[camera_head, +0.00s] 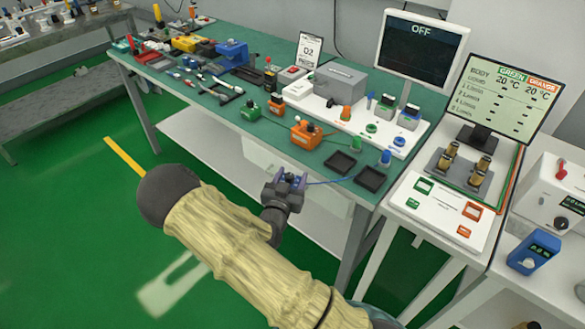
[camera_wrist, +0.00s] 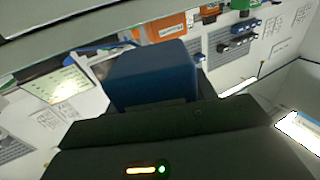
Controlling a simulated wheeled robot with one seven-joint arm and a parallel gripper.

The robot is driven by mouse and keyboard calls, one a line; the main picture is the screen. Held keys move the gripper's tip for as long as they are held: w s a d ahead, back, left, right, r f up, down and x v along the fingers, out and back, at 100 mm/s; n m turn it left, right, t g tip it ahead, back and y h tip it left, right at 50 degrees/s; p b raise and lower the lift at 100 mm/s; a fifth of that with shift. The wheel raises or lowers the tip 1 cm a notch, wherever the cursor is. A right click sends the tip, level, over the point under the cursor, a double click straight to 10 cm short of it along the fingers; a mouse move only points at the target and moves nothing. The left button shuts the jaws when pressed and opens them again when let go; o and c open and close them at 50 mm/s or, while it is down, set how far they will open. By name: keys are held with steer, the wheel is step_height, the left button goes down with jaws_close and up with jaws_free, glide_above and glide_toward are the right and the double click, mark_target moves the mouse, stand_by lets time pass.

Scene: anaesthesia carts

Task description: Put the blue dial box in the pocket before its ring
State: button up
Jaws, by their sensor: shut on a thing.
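The blue dial box (camera_head: 291,180) is held in my gripper (camera_head: 288,187), in front of the green table's near edge and off the table. In the wrist view the blue box (camera_wrist: 152,76) fills the middle, just beyond the dark gripper body (camera_wrist: 170,135). My gripper is shut on it. A thin blue cord runs right from the box to a blue plug (camera_head: 385,157) at the white board's corner. Two black square pockets lie on the table to the right: a left one (camera_head: 340,163) and a right one (camera_head: 371,179). Small coloured rings sit on the white board (camera_head: 397,139) behind them.
An orange box (camera_head: 305,133) and a green box (camera_head: 250,110) stand on the green table, left of the pockets. A grey case (camera_head: 340,82) and a dark monitor (camera_head: 420,48) stand behind. A white cart (camera_head: 436,208) adjoins at right.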

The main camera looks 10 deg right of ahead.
steer(key=s+f+n+t+y, duration=0.1)
steer(key=s+f+n+y, duration=0.2)
steer(key=f, duration=0.5)
steer(key=s+f+n+t+y, duration=0.1)
steer(key=s+f+n+y, duration=0.2)
steer(key=f+y, duration=0.3)
step_height(320, 180, down, 3)
steer(key=shift+s+a+r+t+y, duration=0.15)
steer(key=shift+s+t+y, duration=0.2)
steer(key=shift+s, duration=0.25)
